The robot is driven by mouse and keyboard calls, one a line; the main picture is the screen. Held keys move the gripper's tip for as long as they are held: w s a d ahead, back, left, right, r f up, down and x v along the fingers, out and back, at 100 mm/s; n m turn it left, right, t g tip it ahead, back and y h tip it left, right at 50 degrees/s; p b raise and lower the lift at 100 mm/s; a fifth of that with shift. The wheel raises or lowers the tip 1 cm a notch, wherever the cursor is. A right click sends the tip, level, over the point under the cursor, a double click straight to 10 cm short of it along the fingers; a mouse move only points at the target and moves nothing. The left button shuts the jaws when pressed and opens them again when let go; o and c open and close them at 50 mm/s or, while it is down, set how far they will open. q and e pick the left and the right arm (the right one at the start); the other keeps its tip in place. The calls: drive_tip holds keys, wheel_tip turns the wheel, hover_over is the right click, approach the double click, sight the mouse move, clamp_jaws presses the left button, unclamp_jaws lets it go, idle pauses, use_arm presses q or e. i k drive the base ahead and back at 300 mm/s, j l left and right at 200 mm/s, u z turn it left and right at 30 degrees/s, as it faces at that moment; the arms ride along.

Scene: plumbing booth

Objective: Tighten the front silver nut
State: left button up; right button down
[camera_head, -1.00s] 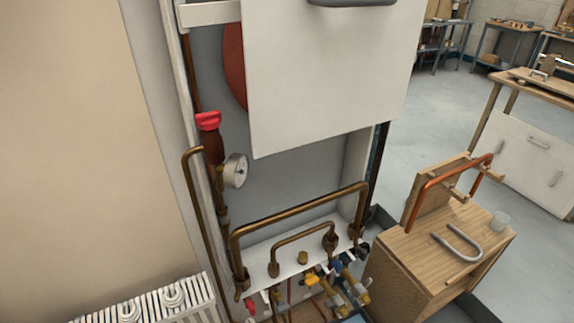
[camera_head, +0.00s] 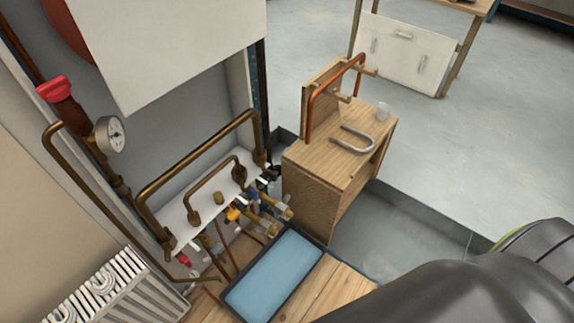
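No silver nut can be told apart for certain in the head view. A cluster of small brass and silver-looking valve fittings (camera_head: 268,213) sits under the white pipe shelf (camera_head: 173,217) in the wall recess. Among them are a yellow handle (camera_head: 233,215), a blue handle (camera_head: 253,194) and a red handle (camera_head: 184,260). A large bronze pipe arch (camera_head: 195,152) and a smaller one (camera_head: 212,175) rise from the shelf. Neither of my grippers shows. A dark grey, rounded part of my own body fills the lower right corner.
A blue tray (camera_head: 275,270) lies on wooden boards below the valves. A wooden cabinet (camera_head: 328,185) stands right of the recess, holding a grey U-shaped pipe (camera_head: 352,140) and a copper pipe (camera_head: 322,95). A radiator (camera_head: 125,290) is at lower left.

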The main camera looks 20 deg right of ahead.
sight(280, 207)
drive_tip(key=z, duration=0.7)
